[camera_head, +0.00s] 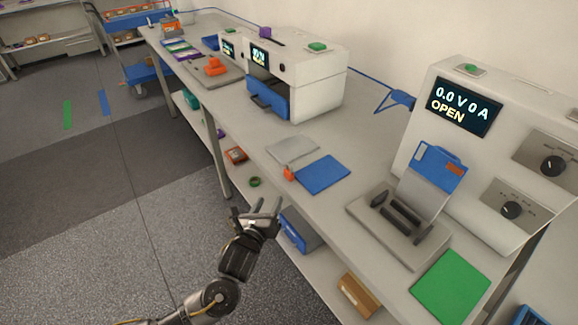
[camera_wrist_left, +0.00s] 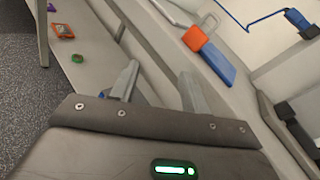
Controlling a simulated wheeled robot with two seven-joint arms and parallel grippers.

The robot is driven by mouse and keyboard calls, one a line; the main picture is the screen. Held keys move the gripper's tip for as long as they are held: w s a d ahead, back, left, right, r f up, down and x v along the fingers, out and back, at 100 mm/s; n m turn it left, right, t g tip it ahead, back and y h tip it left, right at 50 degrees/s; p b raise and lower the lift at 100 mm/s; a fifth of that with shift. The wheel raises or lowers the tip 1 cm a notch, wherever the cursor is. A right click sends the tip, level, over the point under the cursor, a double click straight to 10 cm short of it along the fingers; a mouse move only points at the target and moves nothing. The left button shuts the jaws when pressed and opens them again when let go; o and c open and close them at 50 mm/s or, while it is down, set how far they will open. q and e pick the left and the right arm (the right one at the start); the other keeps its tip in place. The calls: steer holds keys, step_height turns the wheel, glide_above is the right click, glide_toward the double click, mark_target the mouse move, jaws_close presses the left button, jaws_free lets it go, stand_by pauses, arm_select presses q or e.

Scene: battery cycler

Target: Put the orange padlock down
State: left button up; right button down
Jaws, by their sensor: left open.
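The orange padlock (camera_head: 289,174) stands on the bench near its front edge, at the left corner of a blue mat (camera_head: 323,175) and beside a grey plate (camera_head: 292,149). In the left wrist view the padlock (camera_wrist_left: 194,38) shows its orange body and a thin grey shackle, just above the blue mat (camera_wrist_left: 218,66). My left gripper (camera_head: 263,207) is open and empty, in front of the bench edge and apart from the padlock. Its two fingers (camera_wrist_left: 160,82) are spread in the wrist view. My right gripper is out of view.
A tester reading "0.0 V 0 A OPEN" (camera_head: 464,107) stands on the right, with a grey fixture (camera_head: 397,222) and green mat (camera_head: 451,287) before it. A white machine with an open blue drawer (camera_head: 268,97) stands farther back. A lower shelf holds a blue box (camera_head: 300,230).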

mark_target(289, 171)
arm_select(q)
step_height(289, 171, up, 6)
steer(key=d+m+t+h, duration=0.1)
steer(key=d+m, duration=0.1)
steer(key=m, duration=0.2)
steer(key=shift+m, duration=0.5)
steer(key=w, duration=0.1)
steer(key=w+d+r, duration=0.1)
steer(key=w, duration=0.1)
steer(key=w+d, duration=0.1)
steer(key=shift+w+d+r+p, duration=0.15)
steer(key=shift+w+d+p, duration=0.1)
steer(key=shift+w+p, duration=0.1)
steer(key=p+x, duration=0.1)
steer(key=x, duration=0.4)
steer(key=shift+d, duration=0.15)
steer(key=shift+c, duration=0.5)
steer(key=shift+c, duration=1.1)
jaws_close()
